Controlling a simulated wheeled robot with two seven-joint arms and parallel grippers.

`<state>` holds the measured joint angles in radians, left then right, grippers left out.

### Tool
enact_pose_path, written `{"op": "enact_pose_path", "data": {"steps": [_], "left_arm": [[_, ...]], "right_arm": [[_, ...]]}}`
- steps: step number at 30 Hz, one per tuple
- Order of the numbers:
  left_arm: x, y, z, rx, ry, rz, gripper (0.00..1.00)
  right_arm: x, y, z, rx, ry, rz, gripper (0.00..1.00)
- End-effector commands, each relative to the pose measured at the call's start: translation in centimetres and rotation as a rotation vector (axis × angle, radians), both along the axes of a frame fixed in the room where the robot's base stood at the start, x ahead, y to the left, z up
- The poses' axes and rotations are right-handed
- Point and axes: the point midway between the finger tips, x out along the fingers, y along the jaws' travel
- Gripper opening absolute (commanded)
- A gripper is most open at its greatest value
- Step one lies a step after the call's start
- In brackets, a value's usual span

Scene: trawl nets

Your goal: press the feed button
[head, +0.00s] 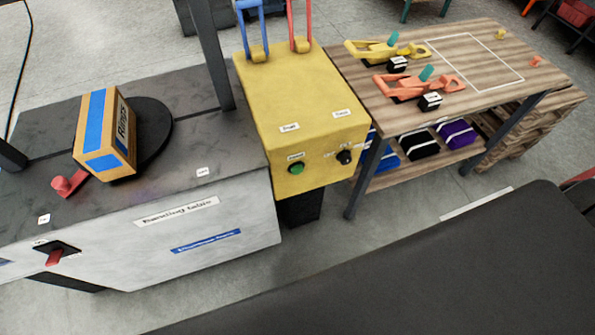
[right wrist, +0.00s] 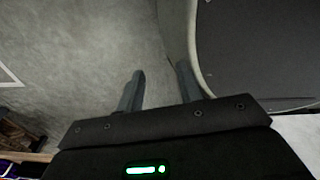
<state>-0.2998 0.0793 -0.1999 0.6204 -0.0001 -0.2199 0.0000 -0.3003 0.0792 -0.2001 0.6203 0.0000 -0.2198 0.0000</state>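A green round button (head: 296,168) sits on the front face of the yellow machine (head: 305,95), under a small white label too small to read surely. A black knob (head: 345,157) is to its right on the same face. I take the green button to be the feed button, though I cannot read its label. My right gripper (right wrist: 160,72) shows in the right wrist view with its two fingers apart and nothing between them, over bare floor. Neither gripper shows in the head view, and the button is not in the right wrist view.
Left stands a grey table (head: 200,130) with a cardboard box (head: 105,133) on a dark disc and a red switch (head: 55,256) on its front. Right is a wooden bench (head: 510,65) with yellow and orange clamp tools.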

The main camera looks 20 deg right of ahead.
Motion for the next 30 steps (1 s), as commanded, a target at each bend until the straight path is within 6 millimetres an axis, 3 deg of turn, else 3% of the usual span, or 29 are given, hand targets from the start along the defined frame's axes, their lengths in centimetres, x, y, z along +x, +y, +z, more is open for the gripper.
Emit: {"op": "enact_pose_path", "data": {"steps": [1, 9, 30], "left_arm": [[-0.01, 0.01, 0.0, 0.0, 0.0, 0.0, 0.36], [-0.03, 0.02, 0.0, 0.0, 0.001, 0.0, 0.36], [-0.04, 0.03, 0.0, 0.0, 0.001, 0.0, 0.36]], "right_arm": [[-0.01, 0.0, 0.0, 0.0, 0.0, 0.0, 0.32], [-0.02, -0.01, 0.0, 0.0, 0.0, 0.0, 0.0], [-0.01, -0.04, 0.0, 0.0, 0.001, 0.0, 0.0]]}}
